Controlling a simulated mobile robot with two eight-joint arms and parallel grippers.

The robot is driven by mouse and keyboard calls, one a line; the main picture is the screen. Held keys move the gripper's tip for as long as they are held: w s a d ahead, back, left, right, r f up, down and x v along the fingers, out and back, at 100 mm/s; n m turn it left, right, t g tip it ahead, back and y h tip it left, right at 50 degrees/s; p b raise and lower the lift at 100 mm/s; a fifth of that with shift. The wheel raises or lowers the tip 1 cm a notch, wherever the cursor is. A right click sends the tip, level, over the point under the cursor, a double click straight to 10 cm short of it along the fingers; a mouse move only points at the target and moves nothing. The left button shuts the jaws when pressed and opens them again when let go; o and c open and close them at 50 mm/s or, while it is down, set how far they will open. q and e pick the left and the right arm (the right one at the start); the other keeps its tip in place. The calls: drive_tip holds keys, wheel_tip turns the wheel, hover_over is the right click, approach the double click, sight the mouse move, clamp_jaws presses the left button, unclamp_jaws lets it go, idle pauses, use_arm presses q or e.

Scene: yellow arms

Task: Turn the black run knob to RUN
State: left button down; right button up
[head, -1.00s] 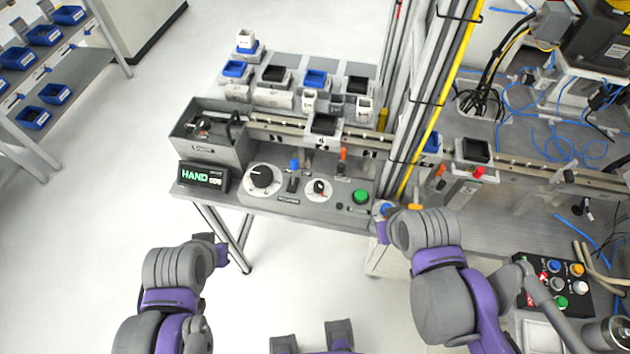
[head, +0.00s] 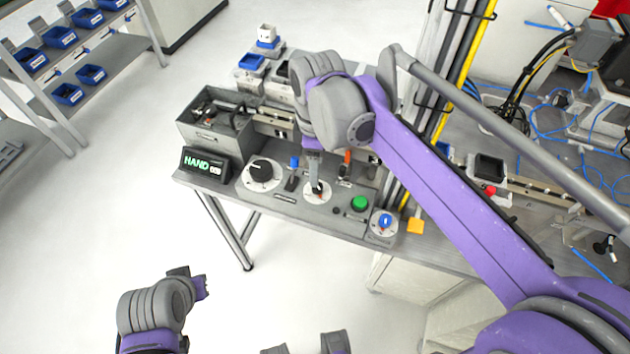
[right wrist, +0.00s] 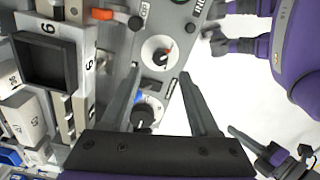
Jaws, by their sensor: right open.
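Two black knobs on round white dials stand on the grey control panel: a large one (head: 261,171) at left and a smaller one (head: 317,189) with a red mark, right of it. I cannot read which is labelled RUN. In the right wrist view the small knob (right wrist: 160,54) lies just beyond the fingertips, and the large knob (right wrist: 147,112) shows between the fingers, partly hidden. My right gripper (head: 314,174) points down over the small knob, open and empty; its fingers also show in the wrist view (right wrist: 160,75). My left gripper (head: 201,286) hangs low left, away from the panel.
A display (head: 204,164) reads HAND. A blue-handled lever (head: 292,173), an orange-handled lever (head: 346,164), a green button (head: 359,203) and a blue knob (head: 385,222) stand close to the dials. A grey bin (head: 217,128) is behind the display. My right arm hides part of the rail.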

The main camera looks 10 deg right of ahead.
wheel_tip(320, 180, down, 6)
drive_tip(key=shift+f, duration=0.2)
drive_tip(key=shift+c, duration=0.2)
